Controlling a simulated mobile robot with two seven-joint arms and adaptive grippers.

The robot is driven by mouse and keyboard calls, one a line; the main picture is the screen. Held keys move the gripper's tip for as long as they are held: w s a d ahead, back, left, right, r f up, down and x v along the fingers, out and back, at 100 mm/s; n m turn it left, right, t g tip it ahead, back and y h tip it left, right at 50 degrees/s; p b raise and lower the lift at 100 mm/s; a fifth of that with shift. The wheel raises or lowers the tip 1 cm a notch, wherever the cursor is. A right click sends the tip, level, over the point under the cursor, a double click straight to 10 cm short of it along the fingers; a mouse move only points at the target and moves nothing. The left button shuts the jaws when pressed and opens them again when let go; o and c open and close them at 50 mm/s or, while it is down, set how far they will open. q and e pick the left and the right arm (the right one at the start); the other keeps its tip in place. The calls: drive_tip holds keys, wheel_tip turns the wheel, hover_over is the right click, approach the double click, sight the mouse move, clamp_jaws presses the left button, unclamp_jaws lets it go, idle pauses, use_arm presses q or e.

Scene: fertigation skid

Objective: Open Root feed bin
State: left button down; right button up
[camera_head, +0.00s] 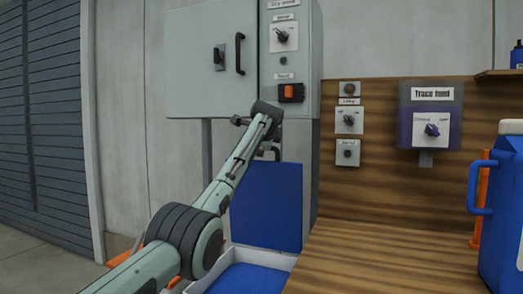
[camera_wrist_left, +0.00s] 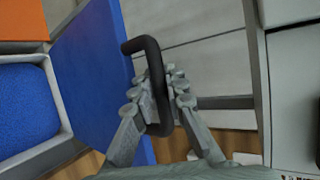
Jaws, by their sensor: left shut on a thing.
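The bin I take to be the Root feed bin has a pale rim (camera_head: 276,258) and a blue interior (camera_head: 245,279), low in the middle of the head view. Its blue lid (camera_head: 268,205) stands raised, roughly upright, behind the opening. In the left wrist view the lid (camera_wrist_left: 84,68) carries a black bar handle (camera_wrist_left: 150,62). My left gripper (camera_wrist_left: 162,98) is shut on this handle. In the head view the left gripper is mostly hidden behind my wrist at the lid's top edge. My right gripper is not in view.
A grey cabinet (camera_head: 197,65) with knobs and an orange switch (camera_head: 289,91) stands above and behind the lid. A wooden counter (camera_head: 375,262) lies right of the bin, with a blue jug (camera_head: 503,215) at its far right. Wall control boxes (camera_head: 431,112) hang behind the counter.

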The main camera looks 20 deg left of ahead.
use_arm(q)
drive_tip(key=shift+a+r, duration=0.1)
drive_tip(key=shift+r, duration=0.15)
drive_tip(key=c, duration=1.5)
unclamp_jaws()
drive_tip(key=shift+c, duration=0.2)
drive_tip(key=shift+f, duration=0.1)
drive_tip(key=v, duration=1.2)
